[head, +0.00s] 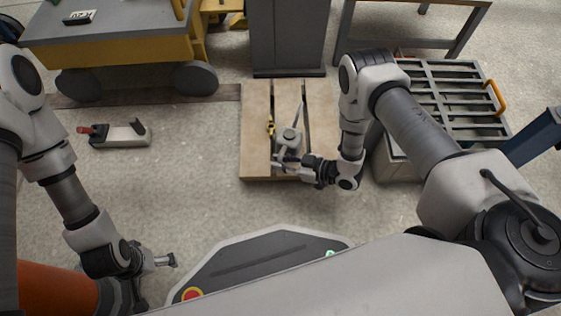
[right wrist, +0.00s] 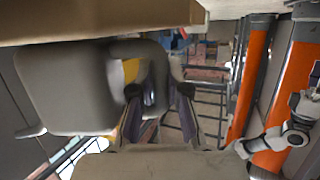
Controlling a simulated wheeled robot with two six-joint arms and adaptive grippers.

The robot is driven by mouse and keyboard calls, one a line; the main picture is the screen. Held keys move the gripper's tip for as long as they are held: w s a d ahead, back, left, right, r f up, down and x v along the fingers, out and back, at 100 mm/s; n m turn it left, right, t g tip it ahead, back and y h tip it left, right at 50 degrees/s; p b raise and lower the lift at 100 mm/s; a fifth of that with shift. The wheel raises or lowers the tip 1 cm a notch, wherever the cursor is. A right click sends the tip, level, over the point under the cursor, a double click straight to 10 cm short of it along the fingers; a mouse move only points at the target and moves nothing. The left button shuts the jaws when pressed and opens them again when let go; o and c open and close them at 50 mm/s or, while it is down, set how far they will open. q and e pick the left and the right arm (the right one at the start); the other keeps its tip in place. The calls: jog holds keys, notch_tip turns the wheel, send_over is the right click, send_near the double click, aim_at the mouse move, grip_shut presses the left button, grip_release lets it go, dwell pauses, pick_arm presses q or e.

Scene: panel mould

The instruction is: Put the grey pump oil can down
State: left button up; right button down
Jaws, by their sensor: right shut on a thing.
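The grey pump oil can (head: 289,137), with its thin spout pointing up and away, is over the wooden pallet (head: 255,160) in the head view. My right gripper (head: 283,161) is shut on it from the near side. In the right wrist view the can's grey body (right wrist: 75,90) fills the left, beside the fingers (right wrist: 160,100). Its base lies right at the wooden surface (right wrist: 100,22) there; I cannot tell whether they touch. My left gripper (head: 166,260) is low at the left, away from the can; its finger opening is unclear.
A grey box with a red end (head: 122,135) is on the floor at left. A yellow-grey cart (head: 120,45) stands behind it. A slatted rack (head: 455,100) is at right.

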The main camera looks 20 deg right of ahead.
jog(key=c, duration=1.2)
grip_release()
jog(key=shift+o, duration=0.2)
jog(key=shift+s+d+r+p, duration=0.1)
jog(key=shift+d+r+p, duration=0.1)
jog(key=shift+r+p, duration=0.1)
jog(key=p+v, duration=0.5)
jog(key=v, duration=0.6)
jog(key=s+d+r+m+g+h, duration=0.1)
jog(key=s+r+m+g+h, duration=0.2)
jog(key=s, duration=0.4)
jog(key=s+d+r+m+g+h, duration=0.2)
jog(key=s+r+m+g+h, duration=0.2)
jog(key=s+m+g+h, duration=0.2)
jog(key=s+m+h, duration=0.1)
jog(key=h, duration=0.1)
jog(key=shift+s+m+h, duration=0.15)
jog(key=shift+m+h, duration=0.15)
